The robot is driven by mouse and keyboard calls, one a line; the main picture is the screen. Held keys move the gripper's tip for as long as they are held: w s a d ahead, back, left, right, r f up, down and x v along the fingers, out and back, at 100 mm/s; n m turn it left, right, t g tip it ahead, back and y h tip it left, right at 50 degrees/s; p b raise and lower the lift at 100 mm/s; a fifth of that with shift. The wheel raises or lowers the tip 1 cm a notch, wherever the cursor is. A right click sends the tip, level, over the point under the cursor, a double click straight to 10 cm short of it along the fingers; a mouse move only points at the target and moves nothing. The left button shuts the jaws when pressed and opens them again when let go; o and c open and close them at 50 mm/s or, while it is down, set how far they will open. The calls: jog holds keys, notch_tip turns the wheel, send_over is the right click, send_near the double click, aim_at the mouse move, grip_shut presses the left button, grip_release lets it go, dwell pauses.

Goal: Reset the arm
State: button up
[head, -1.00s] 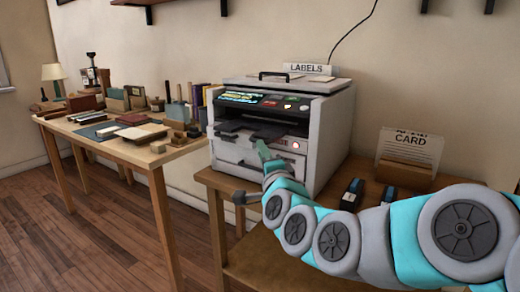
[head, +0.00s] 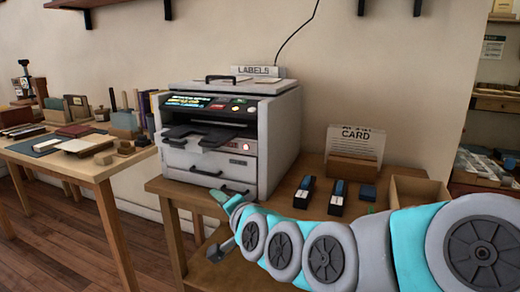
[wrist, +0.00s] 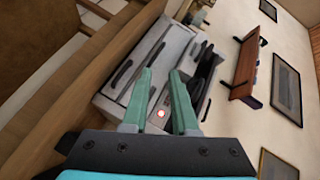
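My arm reaches in from the right in the head view, and my gripper (head: 221,197) is at the front edge of the printer table, below and in front of the label printer (head: 225,137). In the wrist view, the two green fingers of my gripper (wrist: 161,75) stand apart with nothing between them. The printer (wrist: 180,48) shows tilted beyond the fingertips, with its lit red button between and behind the fingers.
The printer stands on a wooden table (head: 165,187). Two small dark stamp-like items (head: 304,192) (head: 338,197), a card holder (head: 352,168) and an open wooden box (head: 418,188) are near my arm. A table with books (head: 75,163) stands at left.

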jog(key=s+d+f+n+g+h, duration=0.5)
jog(key=s+d+f+g, duration=0.2)
jog(key=s+d+f, duration=0.6)
jog(key=s+d+f+g+h, duration=0.1)
jog(key=s+d+g, duration=0.3)
jog(key=s, duration=0.6)
jog(key=s+d+f+n+g+h, duration=0.1)
jog(key=s+d+f+g+h, duration=0.1)
jog(key=s+d, duration=0.6)
notch_tip(320, 180, down, 2)
jog(key=s+g, duration=0.1)
jog(key=s, duration=0.1)
jog(key=shift+s+d+n+g, duration=0.3)
jog(key=shift+s+g, duration=0.1)
jog(key=shift+f, duration=0.15)
